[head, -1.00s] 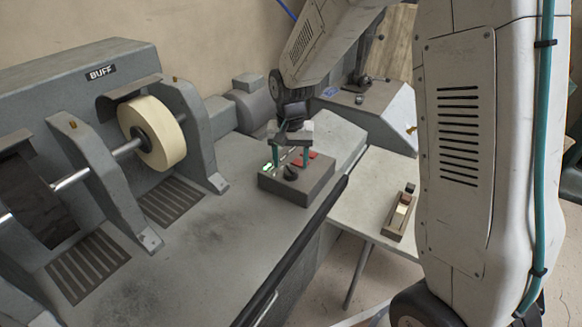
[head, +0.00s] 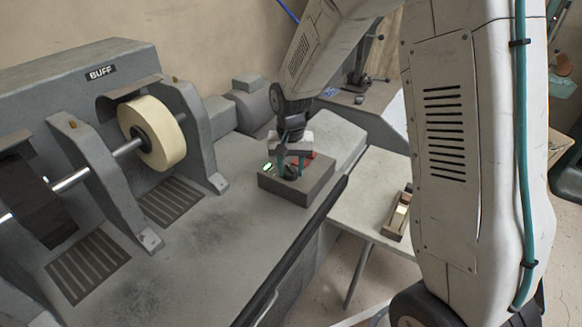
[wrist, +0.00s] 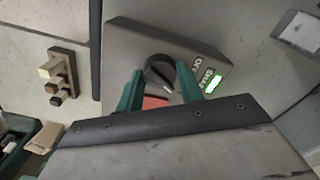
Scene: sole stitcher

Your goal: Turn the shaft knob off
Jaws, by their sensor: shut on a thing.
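The shaft knob (head: 291,172) is a small dark round knob on top of a grey control box (head: 312,186). In the wrist view the knob (wrist: 158,70) has a light pointer mark on its lower right side. "OFF" and "SHAFT" lettering lies to its right, beside a lit green indicator (wrist: 213,83). My gripper (head: 291,169) is lowered over the box, its teal fingers on either side of the knob and shut on it. The wrist view shows the gripper (wrist: 158,77) from above; the fingers partly hide the knob's sides.
A red patch (wrist: 154,102) lies on the box close to the knob. The buffing wheel (head: 152,132) stands at the left on the grey machine. A side table (head: 374,206) carries a small wooden block with pegs (head: 397,214). The machine's front deck is clear.

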